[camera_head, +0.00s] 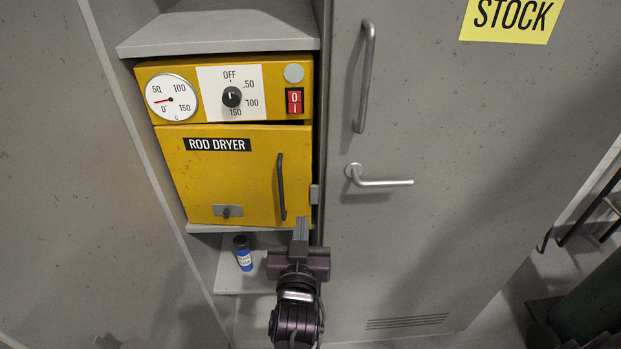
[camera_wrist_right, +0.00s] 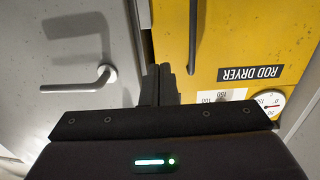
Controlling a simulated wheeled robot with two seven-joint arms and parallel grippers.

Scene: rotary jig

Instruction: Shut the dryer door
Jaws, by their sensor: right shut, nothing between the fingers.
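The yellow dryer door (camera_head: 220,175) carries a "ROD DRYER" label and a dark vertical handle (camera_head: 281,187) near its right edge. The door lies about flush with the dryer front, with a thin dark gap along its top; I cannot tell whether it is fully latched. It also shows in the wrist view (camera_wrist_right: 235,40), upside down. My right gripper (camera_head: 300,222) is shut and empty, in front of the door's lower right corner. In the wrist view its fingers (camera_wrist_right: 160,84) overlap the door's edge; contact is unclear. My left gripper is out of view.
The dryer's control panel (camera_head: 222,92) has a gauge, a knob and a red switch. A blue bottle (camera_head: 243,258) stands on the shelf below. A grey cabinet door (camera_head: 450,150) with a lever handle (camera_head: 380,182) stands close at the right.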

